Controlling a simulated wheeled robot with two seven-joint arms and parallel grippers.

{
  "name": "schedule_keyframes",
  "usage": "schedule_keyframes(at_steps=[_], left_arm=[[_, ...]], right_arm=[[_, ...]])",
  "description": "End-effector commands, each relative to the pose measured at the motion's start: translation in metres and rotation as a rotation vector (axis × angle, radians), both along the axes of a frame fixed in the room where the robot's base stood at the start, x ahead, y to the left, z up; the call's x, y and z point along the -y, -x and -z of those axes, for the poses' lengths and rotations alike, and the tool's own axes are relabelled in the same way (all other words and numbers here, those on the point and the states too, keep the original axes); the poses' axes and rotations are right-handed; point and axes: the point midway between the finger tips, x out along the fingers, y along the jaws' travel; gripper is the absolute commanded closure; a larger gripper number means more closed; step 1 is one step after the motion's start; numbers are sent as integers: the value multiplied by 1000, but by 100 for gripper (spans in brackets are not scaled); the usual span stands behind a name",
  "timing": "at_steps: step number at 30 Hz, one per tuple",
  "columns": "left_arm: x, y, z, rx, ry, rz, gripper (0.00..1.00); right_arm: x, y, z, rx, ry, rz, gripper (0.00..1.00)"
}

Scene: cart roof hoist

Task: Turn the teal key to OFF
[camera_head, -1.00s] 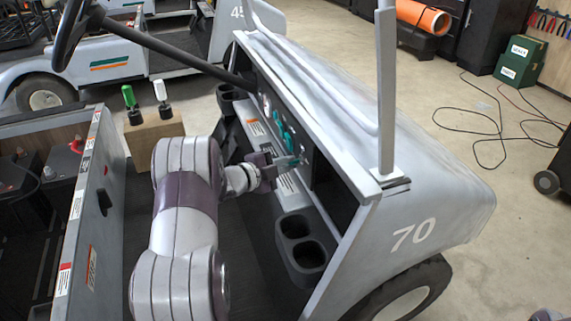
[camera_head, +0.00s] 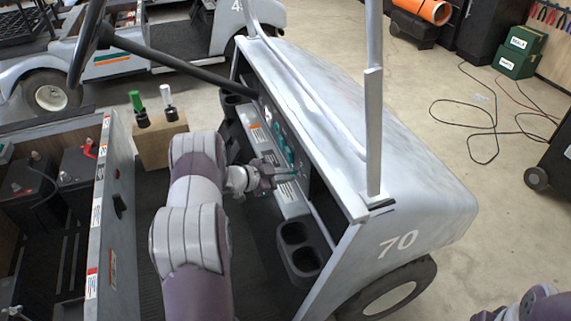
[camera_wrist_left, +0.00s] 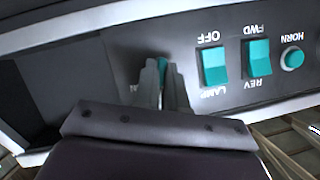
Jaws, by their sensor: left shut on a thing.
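The teal key (camera_wrist_left: 163,69) shows as a small sliver between the fingers of my left gripper (camera_wrist_left: 163,82) in the left wrist view. The gripper is shut on it at the dark dash panel (camera_wrist_left: 120,45), and the fingers hide most of the key and its marking, so its turn position cannot be told. In the head view my left gripper (camera_head: 296,173) reaches the dash of the grey cart numbered 70 (camera_head: 420,200). My right gripper is not visible; only part of my right arm shows at the lower right.
Beside the key are a teal OFF/LAMP rocker (camera_wrist_left: 215,66), a teal FWD/REV rocker (camera_wrist_left: 257,57) and a round teal HORN button (camera_wrist_left: 292,58). A cup holder (camera_head: 298,248) sits below the dash. The steering wheel (camera_head: 87,42) and its column are to the left.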

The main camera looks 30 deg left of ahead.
Motion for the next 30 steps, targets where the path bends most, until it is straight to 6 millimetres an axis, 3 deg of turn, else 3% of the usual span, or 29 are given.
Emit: schedule_keyframes(at_steps=[1,9,30], left_arm=[[0,0,-5,-26,28,0,100],[-2,-1,-2,-151,176,0,100],[-3,-2,0,-250,293,-1,100]], right_arm=[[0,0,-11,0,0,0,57],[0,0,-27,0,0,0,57],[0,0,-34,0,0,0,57]])
